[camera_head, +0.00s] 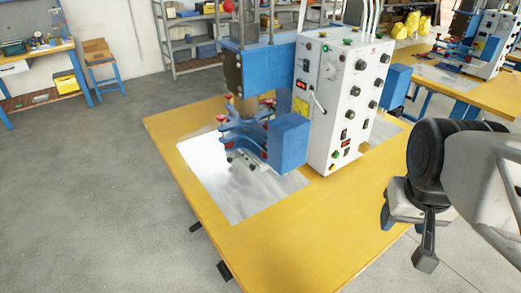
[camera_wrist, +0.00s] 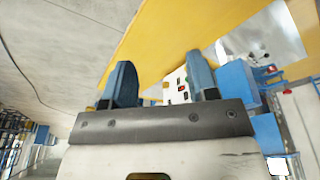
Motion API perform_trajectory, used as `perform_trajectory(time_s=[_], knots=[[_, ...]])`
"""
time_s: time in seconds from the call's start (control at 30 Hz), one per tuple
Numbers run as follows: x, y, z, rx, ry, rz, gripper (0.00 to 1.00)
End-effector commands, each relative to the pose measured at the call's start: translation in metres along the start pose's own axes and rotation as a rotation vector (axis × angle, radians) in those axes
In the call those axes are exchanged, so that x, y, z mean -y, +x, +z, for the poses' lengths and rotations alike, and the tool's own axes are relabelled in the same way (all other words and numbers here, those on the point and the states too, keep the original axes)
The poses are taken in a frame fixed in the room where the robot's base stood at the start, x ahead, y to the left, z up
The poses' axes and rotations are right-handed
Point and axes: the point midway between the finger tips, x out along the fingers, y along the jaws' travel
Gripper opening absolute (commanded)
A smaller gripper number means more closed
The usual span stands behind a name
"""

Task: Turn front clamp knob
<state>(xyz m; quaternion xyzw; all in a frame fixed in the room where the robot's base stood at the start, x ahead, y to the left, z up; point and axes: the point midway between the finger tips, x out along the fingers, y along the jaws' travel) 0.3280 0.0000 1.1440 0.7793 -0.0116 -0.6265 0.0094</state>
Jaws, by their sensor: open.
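The welding machine's blue clamp (camera_head: 245,135) stands over a pale metal sheet (camera_head: 213,176), left of the white control cabinet (camera_head: 345,95). Small red knobs sit on it, one at its front left (camera_head: 221,118). I cannot tell for sure which is the front clamp knob. In the wrist view, part of the clamp with red knobs (camera_wrist: 270,69) shows at the upper right. My gripper (camera_head: 406,242) is at the table's right side, well away from the clamp. In the wrist view, its two blue-grey fingers (camera_wrist: 162,82) are apart with nothing between them.
The yellow table (camera_head: 330,235) is clear in front of the machine. The tall cabinet stands between my gripper and the clamp's far side. A second machine (camera_head: 480,45) on another yellow table is at the back right. Shelves (camera_head: 190,40) and a stool (camera_head: 98,65) stand far back.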

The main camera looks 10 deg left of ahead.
Motion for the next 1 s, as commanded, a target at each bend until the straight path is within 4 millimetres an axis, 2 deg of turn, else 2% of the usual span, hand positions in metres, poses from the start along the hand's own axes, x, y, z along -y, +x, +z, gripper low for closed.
perform_trajectory(time_s=[0.27,0.47,0.77,1.0], knots=[[0.017,-0.002,-0.045,0.044,-0.066,0.065,0.57],[0.036,-0.002,-0.086,0.07,-0.121,0.129,0.57],[0.077,0.003,-0.145,0.088,-0.201,0.233,0.57],[0.12,0.011,-0.189,0.084,-0.266,0.32,0.57]])
